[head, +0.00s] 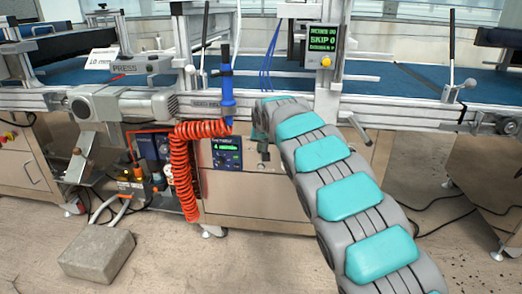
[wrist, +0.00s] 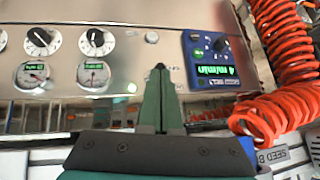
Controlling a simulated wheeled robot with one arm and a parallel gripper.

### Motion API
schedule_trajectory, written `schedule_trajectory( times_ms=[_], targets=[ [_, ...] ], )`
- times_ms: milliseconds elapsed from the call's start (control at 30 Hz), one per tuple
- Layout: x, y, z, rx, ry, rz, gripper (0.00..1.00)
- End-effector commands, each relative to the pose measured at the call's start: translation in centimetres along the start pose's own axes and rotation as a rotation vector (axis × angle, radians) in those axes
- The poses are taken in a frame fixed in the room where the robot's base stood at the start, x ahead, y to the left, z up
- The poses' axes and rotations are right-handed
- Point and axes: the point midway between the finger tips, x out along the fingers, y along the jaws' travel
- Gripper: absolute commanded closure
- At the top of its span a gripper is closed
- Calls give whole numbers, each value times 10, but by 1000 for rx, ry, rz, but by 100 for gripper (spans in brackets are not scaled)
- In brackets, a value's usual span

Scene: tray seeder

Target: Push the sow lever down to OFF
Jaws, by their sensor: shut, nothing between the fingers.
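My gripper (wrist: 160,72) points at the steel front panel (wrist: 130,70) of the seeder; its green fingers are together with nothing between them. In the head view its dark tip (head: 264,158) shows just right of the blue control box (head: 227,152). A small silver knob or stub (wrist: 151,37) sits on the panel just beyond the fingertips in the wrist view, apart from them in the picture. No lever is clearly marked as the sow lever, and my arm hides the panel's right part in the head view. A black-handled lever (head: 451,50) stands upright at the far right.
The wrist view is upside down. Two dials (wrist: 97,42) and two gauges (wrist: 93,76) lie left of my fingers there. A coiled red hose (head: 183,170) hangs left of the control box, below a blue handle (head: 227,95). A concrete block (head: 97,254) lies on the floor.

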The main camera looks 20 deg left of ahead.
Motion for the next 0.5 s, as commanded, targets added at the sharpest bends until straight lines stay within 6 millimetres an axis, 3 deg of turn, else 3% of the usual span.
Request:
schedule_trajectory(
  times_ms=[500],
  targets=[
    [17, 4, 29, -50, 245, 2, 100]
  ],
)
